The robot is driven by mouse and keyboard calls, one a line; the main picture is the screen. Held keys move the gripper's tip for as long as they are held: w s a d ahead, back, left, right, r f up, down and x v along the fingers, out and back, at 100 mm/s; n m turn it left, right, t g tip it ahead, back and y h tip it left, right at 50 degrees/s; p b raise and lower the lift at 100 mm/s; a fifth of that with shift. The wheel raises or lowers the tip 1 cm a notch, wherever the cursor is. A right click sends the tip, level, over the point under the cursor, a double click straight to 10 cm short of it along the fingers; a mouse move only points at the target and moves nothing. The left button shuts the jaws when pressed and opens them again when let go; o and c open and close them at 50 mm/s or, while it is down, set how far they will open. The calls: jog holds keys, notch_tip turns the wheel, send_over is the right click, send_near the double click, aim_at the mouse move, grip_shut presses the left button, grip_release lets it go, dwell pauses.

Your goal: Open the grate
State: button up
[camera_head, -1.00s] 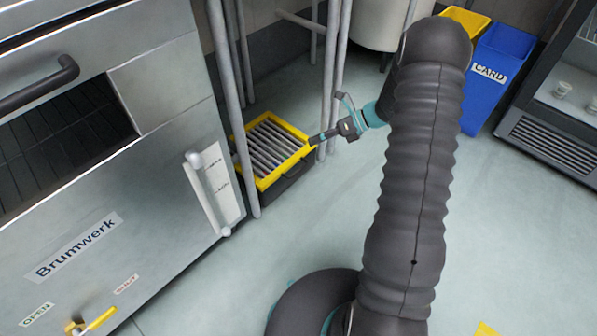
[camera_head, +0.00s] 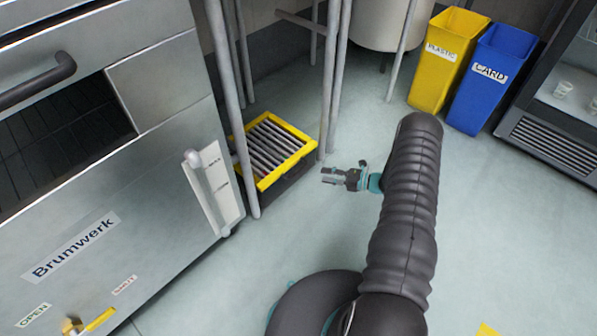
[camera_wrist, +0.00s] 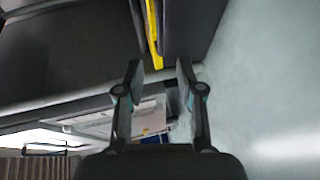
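The grate (camera_head: 267,144) is a set of grey parallel bars inside a yellow frame (camera_head: 306,150). It lies flat on top of a low dark box (camera_head: 287,180) on the floor, behind thin grey legs. My gripper (camera_head: 327,175) is to the right of the box and a little nearer to me, with a visible gap to it. In the wrist view my gripper (camera_wrist: 159,70) has its two fingers apart with nothing between them. A yellow strip (camera_wrist: 153,35), which looks like the frame's edge, runs beyond the fingertips. The bars cannot be made out there.
A steel Brumwerk appliance (camera_head: 150,215) with a handle and a valve stands at the left. Grey legs (camera_head: 335,70) rise beside the box. A yellow plastic bin (camera_head: 440,75) and a blue card bin (camera_head: 487,95) stand at the back right. The floor between is clear.

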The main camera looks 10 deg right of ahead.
aim_at(298, 171)
jog(key=x, duration=1.2)
jog(key=shift+a, duration=0.1)
grip_shut()
